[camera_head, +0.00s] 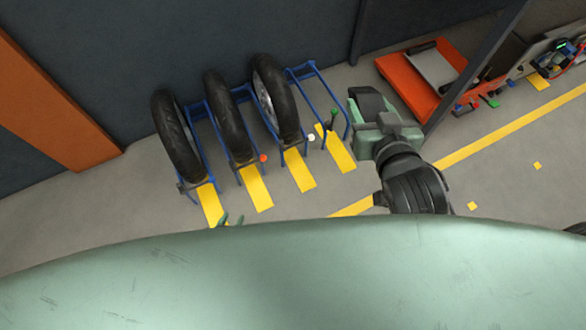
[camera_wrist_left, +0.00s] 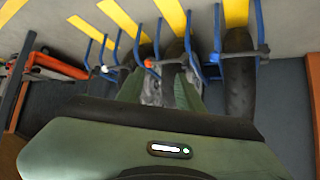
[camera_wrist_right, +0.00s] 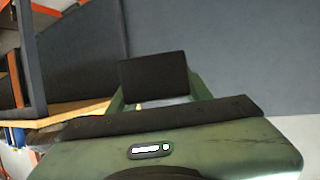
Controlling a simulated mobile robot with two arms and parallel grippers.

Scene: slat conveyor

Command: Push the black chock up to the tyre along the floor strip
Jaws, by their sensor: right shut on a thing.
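A black chock (camera_wrist_right: 155,77) is held between the green fingers of my right gripper (camera_head: 363,104). It also shows in the head view (camera_head: 371,101), to the right of the blue rack and seemingly above the floor. Three black tyres (camera_head: 177,137), (camera_head: 229,117), (camera_head: 276,98) stand in the rack. Yellow floor strips (camera_head: 257,188) run out from the rack's bays. My left gripper (camera_head: 231,219) shows only its green tips above my body in the head view. In the left wrist view its fingers (camera_wrist_left: 160,90) are apart with nothing visible between them.
The rack's rightmost bay (camera_head: 318,88) is empty. Orange (camera_head: 263,158), white (camera_head: 311,137) and green (camera_head: 334,113) knobs sit along the rack. An orange cart (camera_head: 411,84) and a dark post (camera_head: 478,66) stand right. Floor in front is mostly clear.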

